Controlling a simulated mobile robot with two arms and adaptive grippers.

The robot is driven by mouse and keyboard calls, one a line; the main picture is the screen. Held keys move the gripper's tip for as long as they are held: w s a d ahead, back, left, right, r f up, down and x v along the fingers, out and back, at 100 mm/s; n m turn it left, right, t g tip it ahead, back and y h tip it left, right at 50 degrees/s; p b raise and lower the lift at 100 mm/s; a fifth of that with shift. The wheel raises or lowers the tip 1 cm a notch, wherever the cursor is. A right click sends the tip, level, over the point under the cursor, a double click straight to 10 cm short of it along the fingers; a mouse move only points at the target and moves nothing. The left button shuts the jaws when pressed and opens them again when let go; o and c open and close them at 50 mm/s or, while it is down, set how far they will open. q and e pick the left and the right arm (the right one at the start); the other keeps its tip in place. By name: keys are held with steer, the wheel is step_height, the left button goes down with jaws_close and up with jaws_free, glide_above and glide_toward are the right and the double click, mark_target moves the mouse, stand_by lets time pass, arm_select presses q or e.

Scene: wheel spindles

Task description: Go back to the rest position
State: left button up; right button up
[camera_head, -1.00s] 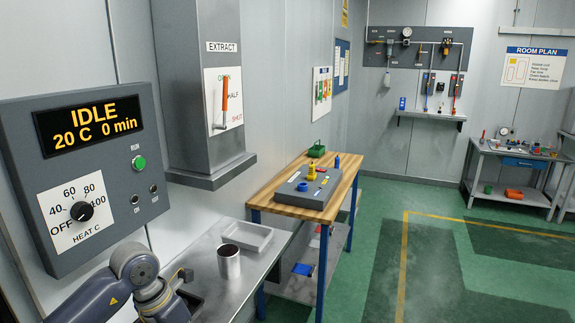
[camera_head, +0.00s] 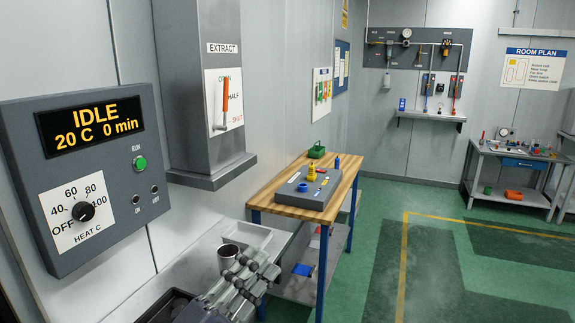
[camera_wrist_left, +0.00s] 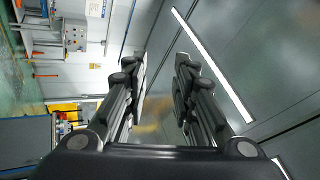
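My left gripper (camera_head: 262,262) is at the bottom middle of the head view, in front of the steel bench. In the left wrist view its two black fingers (camera_wrist_left: 160,72) stand apart with nothing between them. A metal cup (camera_head: 227,255) stands on the bench, partly hidden behind the gripper in the head view; I cannot tell how close they are. My right gripper is in neither view.
A grey control panel (camera_head: 150,228) reading IDLE, 20 C, 0 min is close on the left. The extract duct (camera_head: 180,85) hangs beyond it. A white tray (camera_head: 265,238) lies behind the cup. A wooden-topped table (camera_head: 285,210) stands beyond; green floor on the right is free.

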arm_select(q)
steer(key=w+a+f+n+t+y, duration=0.25)
steer(key=a+f+n+y, duration=0.55)
steer(key=a+n+y, duration=0.45)
steer(key=s+a+f+n+g+y, duration=0.2)
steer(key=s+f+n+g, duration=0.15)
steer(key=f, duration=0.35)
steer(key=s+a+f+n+g+y, duration=0.2)
steer(key=s+f+n+g+y, duration=0.15)
steer(key=f, duration=0.35)
steer(key=s+d+f+n+g+h, duration=0.1)
steer(key=s+f+g, duration=0.5)
steer(key=s, duration=0.4)
steer(key=s+d+f+n+g+h, duration=0.1)
steer(key=s+f+n+g+h, duration=0.15)
steer(key=s+f, duration=0.65)
steer(key=s+f+g+b, duration=0.2)
steer(key=s+f, duration=0.1)
steer(key=f, duration=2.4)
steer(key=s+a+f, duration=0.1)
steer(key=s+f, duration=0.7)
steer(key=s+a+f+m+g+y+b, duration=0.1)
steer(key=s+a+f, duration=0.1)
steer(key=s+f, duration=0.6)
steer(key=shift+s+a+f, duration=0.3)
steer(key=shift+s, duration=0.05)
